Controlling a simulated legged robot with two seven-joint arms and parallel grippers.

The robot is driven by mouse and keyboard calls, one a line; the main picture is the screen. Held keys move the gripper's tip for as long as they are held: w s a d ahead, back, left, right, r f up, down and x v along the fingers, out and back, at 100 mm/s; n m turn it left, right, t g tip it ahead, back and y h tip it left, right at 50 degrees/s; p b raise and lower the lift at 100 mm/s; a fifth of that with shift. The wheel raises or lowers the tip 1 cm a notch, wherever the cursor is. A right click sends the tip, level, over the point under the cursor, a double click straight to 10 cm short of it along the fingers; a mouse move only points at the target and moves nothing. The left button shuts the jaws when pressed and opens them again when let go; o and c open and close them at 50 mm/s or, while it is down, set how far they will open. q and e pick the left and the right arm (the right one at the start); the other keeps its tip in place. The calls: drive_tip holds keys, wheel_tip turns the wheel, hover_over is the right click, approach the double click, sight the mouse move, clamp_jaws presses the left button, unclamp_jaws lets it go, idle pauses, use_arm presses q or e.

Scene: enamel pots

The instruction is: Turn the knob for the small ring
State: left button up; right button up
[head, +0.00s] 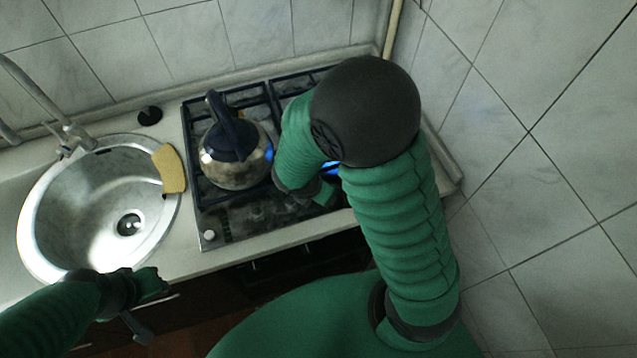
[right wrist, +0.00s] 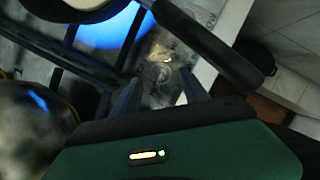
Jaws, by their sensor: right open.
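The gas hob (head: 240,225) has a dark glossy front panel with knobs. A pale knob (head: 209,235) shows at its left end; other knobs are dim. In the right wrist view a blurred round knob (right wrist: 163,72) appears ahead of my open right gripper (right wrist: 160,98), roughly between its fingers. I cannot tell whether they touch it. In the head view my right arm covers the hob's right side, with the right gripper (head: 318,196) low over the front panel. A blue glow (head: 331,168) shows beside it. My left gripper (head: 146,298) hangs by the counter's front edge; its jaws are unclear.
A steel kettle (head: 235,155) with a dark handle stands on the left grates, with a blue glow at its right side. A round sink (head: 75,215) with a yellow sponge (head: 169,169) lies to the left. A tiled wall (head: 560,190) bounds the right.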

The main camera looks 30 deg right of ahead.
drive_tip(key=w+p+v, duration=0.1)
drive_tip(key=p+v, duration=0.1)
drive_tip(key=v, duration=0.3)
wheel_tip(320, 180, up, 9)
drive_tip(key=p, duration=0.2)
hover_over(316, 205)
drive_tip(key=s+a, duration=0.1)
drive_tip(key=s, duration=0.1)
drive_tip(key=shift+a, duration=0.9)
drive_tip(key=w+d+m+g+y+p, duration=0.3)
drive_tip(key=w+m+g, duration=0.5)
drive_tip(key=m, duration=0.9)
drive_tip(key=s+d+f+p, duration=0.1)
drive_tip(key=f, duration=0.3)
drive_tip(key=s+f+t+p, duration=0.1)
drive_tip(key=s+f, duration=0.1)
drive_tip(key=f, duration=0.3)
drive_tip(key=s+d+f+t+h+p, duration=0.1)
drive_tip(key=f, duration=0.4)
drive_tip(key=shift+s+d+f, duration=0.1)
drive_tip(key=shift+s+d, duration=0.05)
drive_tip(key=shift+d, duration=0.15)
drive_tip(key=shift+s+d+f, duration=0.1)
drive_tip(key=shift+s+f, duration=0.1)
drive_tip(key=shift+f, duration=0.15)
drive_tip(key=shift+c, duration=0.8)
clamp_jaws()
